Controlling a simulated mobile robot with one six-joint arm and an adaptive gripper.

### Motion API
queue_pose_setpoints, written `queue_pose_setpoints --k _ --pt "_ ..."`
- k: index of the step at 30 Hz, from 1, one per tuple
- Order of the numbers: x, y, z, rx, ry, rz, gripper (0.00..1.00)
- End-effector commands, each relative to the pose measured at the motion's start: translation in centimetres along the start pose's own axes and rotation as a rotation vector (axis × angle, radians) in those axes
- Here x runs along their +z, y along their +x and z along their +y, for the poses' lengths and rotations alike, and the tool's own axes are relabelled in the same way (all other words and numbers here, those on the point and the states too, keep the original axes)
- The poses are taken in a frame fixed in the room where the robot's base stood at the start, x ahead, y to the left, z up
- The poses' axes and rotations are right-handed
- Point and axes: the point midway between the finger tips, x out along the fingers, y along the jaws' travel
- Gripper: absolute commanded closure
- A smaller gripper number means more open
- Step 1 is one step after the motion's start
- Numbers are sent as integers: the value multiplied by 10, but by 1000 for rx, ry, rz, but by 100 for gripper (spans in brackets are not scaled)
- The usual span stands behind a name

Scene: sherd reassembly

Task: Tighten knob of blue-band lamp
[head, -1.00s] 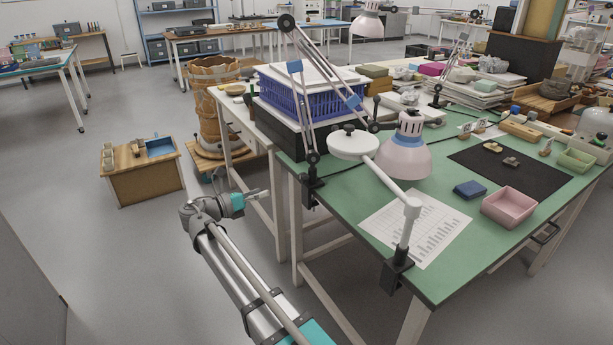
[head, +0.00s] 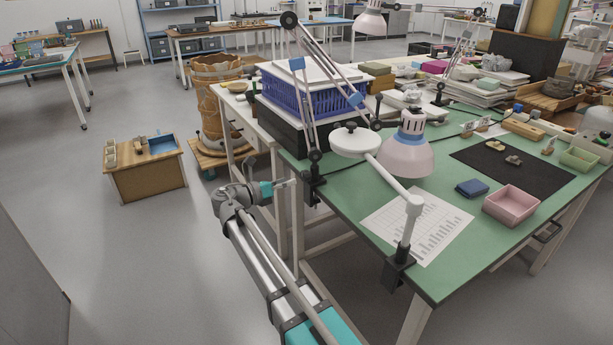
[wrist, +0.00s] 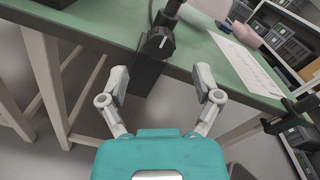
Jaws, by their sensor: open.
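The blue-band lamp (head: 298,62) has a jointed arm with blue bands and a pale pink shade (head: 405,157) over the green table. Its black clamp (head: 314,188) grips the table's left edge. In the wrist view the clamp's black knob (wrist: 159,41), with a white mark, shows ahead, above the gap between my fingers. My gripper (wrist: 162,84) is open and empty, with the knob beyond its fingertips and not touched. In the head view my gripper (head: 287,186) is left of the clamp, below table height.
A white magnifier lamp (head: 354,141) is clamped to the near table edge (head: 398,270). A printed sheet (head: 418,225), a blue box (head: 472,188) and a pink tray (head: 511,205) lie on the table. Table legs stand near my gripper.

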Motion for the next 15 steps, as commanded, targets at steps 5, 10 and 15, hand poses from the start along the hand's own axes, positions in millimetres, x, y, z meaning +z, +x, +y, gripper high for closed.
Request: queue_pose_setpoints --k 5,10,15 --pt "0 29 0 -2 0 1 18" --pt "0 50 0 -2 0 1 18" --pt "0 61 0 -1 0 1 18"
